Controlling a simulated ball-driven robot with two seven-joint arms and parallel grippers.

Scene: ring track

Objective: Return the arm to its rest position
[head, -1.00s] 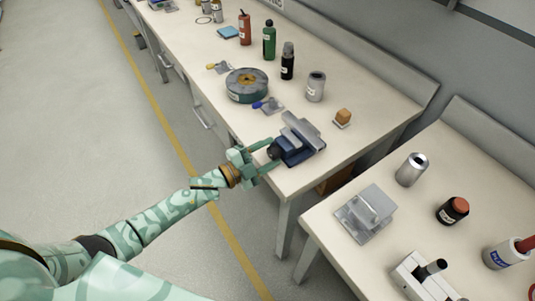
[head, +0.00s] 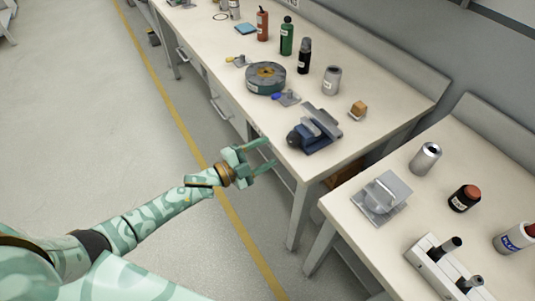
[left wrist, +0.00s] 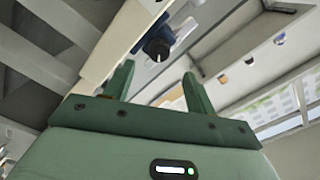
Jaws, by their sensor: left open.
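My left gripper (head: 262,158) is open and empty in the head view, held out over the floor just off the front edge of the long bench (head: 215,55). Its fingers point toward a blue and grey vise-like device (head: 315,132) at the bench's near corner, with a clear gap between them. In the left wrist view the open fingers (left wrist: 160,85) show with nothing between them, and the device's dark round end (left wrist: 157,48) lies beyond them. My right gripper is in neither view.
A round grey-green container (head: 265,78), bottles such as a green one (head: 286,37), and a grey can (head: 332,80) stand on the bench. A second bench (head: 345,225) at right holds a metal block (head: 381,197). The floor (head: 90,110) at left is clear.

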